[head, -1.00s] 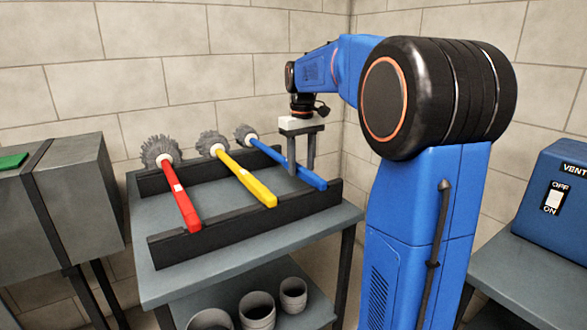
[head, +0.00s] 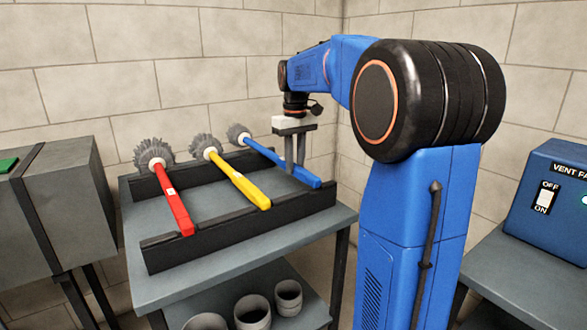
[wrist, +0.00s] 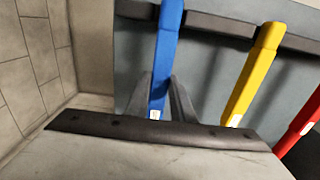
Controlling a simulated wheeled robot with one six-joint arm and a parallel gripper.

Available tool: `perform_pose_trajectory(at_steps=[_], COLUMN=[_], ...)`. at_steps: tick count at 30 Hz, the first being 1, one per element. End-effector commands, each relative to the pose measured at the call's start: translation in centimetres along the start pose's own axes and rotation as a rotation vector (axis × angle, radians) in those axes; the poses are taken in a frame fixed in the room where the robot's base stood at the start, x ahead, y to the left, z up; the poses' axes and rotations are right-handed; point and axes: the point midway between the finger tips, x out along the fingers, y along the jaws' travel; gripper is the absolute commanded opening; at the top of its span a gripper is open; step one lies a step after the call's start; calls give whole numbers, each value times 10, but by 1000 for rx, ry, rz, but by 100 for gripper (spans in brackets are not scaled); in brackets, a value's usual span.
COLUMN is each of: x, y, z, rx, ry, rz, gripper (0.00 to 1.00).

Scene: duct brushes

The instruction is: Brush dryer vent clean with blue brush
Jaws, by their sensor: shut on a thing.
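The blue brush (head: 262,150) lies across the black rack with its grey bristle head at the back. Its handle also shows in the wrist view (wrist: 167,45). My gripper (head: 296,162) points down and is shut on the blue handle near its front end. In the wrist view my gripper's fingers (wrist: 160,100) stand on either side of the handle. The brush still appears to rest on the rack. I cannot tell for certain which thing is the dryer vent; a grey metal box (head: 62,205) stands at the left.
A red brush (head: 176,205) and a yellow brush (head: 240,181) lie left of the blue one on the rack (head: 190,243). Several grey cups (head: 252,312) stand on the lower shelf. A blue switch box (head: 550,200) labelled "VENT" sits on the right table. Walls close in behind.

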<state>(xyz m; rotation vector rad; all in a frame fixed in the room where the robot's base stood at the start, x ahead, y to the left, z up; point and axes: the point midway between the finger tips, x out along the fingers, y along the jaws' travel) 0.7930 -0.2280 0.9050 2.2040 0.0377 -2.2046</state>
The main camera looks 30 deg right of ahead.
Motion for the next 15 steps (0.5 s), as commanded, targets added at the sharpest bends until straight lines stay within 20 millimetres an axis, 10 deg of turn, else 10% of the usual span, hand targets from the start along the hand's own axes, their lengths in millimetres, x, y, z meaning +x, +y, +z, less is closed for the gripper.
perform_pose_trajectory(at_steps=[15], x=[-81], y=[0], z=[0], rx=[0], ry=[1], rz=[0], gripper=[0])
